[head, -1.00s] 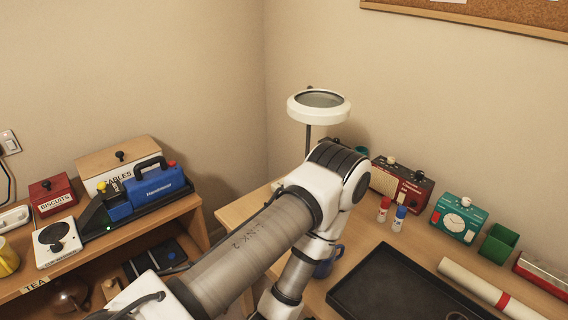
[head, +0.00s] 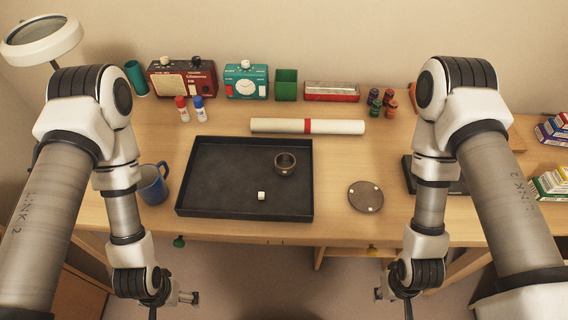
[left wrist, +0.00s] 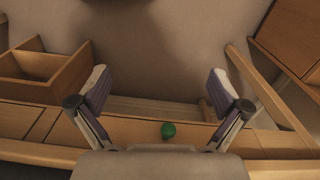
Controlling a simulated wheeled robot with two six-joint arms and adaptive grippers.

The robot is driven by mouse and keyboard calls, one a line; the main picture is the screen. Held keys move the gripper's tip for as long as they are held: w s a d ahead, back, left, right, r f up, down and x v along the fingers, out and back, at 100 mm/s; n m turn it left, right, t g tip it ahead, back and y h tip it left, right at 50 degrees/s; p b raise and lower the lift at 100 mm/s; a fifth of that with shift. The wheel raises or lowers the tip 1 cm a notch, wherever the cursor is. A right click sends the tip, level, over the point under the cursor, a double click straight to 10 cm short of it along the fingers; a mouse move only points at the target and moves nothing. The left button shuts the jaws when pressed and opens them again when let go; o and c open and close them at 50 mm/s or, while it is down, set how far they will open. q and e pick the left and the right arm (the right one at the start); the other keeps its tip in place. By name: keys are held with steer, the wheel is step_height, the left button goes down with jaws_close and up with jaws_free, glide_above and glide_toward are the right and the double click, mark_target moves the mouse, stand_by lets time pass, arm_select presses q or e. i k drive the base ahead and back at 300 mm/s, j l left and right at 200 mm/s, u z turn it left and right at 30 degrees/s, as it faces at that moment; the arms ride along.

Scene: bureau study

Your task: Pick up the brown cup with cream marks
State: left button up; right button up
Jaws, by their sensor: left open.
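A small dark brown cup (head: 285,163) with faint pale marks stands in the right part of the black tray (head: 244,210) on the desk. A small white cube (head: 261,196) lies in the tray, left of and nearer than the cup. My left gripper (left wrist: 155,84) is open and empty in the left wrist view, below the desk's front edge and well away from the cup. My right gripper (head: 406,305) is low at the front right of the head view, apart from the cup; its fingers are mostly hidden.
A blue mug (head: 153,186) stands left of the tray. A round brown disc with cream marks (head: 365,197) lies to the right. A rolled paper (head: 335,126) lies behind the tray. A green knob (left wrist: 168,130) shows on the desk front.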

mark_target(285, 162)
steer(key=k+l+u, duration=0.1)
steer(key=l, duration=0.25)
steer(key=k+l+u, duration=0.1)
steer(key=l, duration=0.25)
steer(key=k+l+u, duration=0.1)
steer(key=l, duration=0.25)
steer(key=k+l+u, duration=0.1)
steer(key=l, duration=0.25)
steer(key=k+l+u, duration=0.1)
steer(key=l, duration=0.25)
steer(key=i+l, duration=0.2)
steer(key=l, duration=0.15)
